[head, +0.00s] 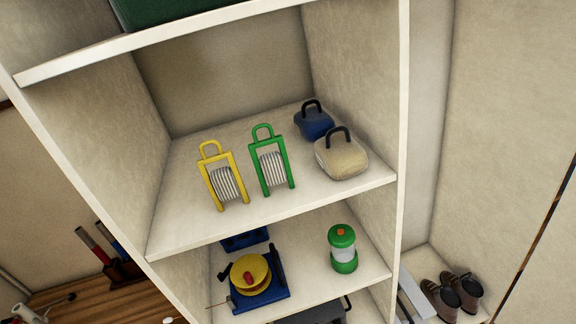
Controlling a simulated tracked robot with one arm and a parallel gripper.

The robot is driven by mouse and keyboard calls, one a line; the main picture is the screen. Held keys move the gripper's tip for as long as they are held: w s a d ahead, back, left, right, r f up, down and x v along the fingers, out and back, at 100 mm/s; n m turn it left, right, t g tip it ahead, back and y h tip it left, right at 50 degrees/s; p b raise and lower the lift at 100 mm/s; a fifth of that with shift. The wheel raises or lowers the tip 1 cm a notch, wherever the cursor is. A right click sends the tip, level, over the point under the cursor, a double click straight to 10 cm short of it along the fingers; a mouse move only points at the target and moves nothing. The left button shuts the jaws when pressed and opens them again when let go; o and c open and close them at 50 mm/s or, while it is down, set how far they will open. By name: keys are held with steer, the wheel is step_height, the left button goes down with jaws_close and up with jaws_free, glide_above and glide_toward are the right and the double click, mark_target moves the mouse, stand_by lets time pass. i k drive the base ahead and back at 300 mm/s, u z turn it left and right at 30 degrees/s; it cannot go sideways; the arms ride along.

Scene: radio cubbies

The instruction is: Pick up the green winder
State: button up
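The green winder (289,174) stands upright on the upper open shelf of the cubby. It is a green frame with a loop handle on top and a pale wound coil inside. A yellow winder (205,179) of the same shape stands just to its left, a small gap apart. My gripper does not show in the head view, so its state and its place relative to the winder cannot be seen.
A beige case (341,160) and a blue case (314,125) sit right of the green winder. The shelf board (290,208) is bare in front. Below are a green lantern (343,250) and a yellow-and-blue reel (250,274). Boots (440,298) stand lower right.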

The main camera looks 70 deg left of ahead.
mark_target(272, 168)
steer(key=z, duration=1.7)
steer(key=i, duration=1.7)
steer(key=u, duration=3.95)
steer(key=i, duration=0.35)
steer(key=u, duration=0.4)
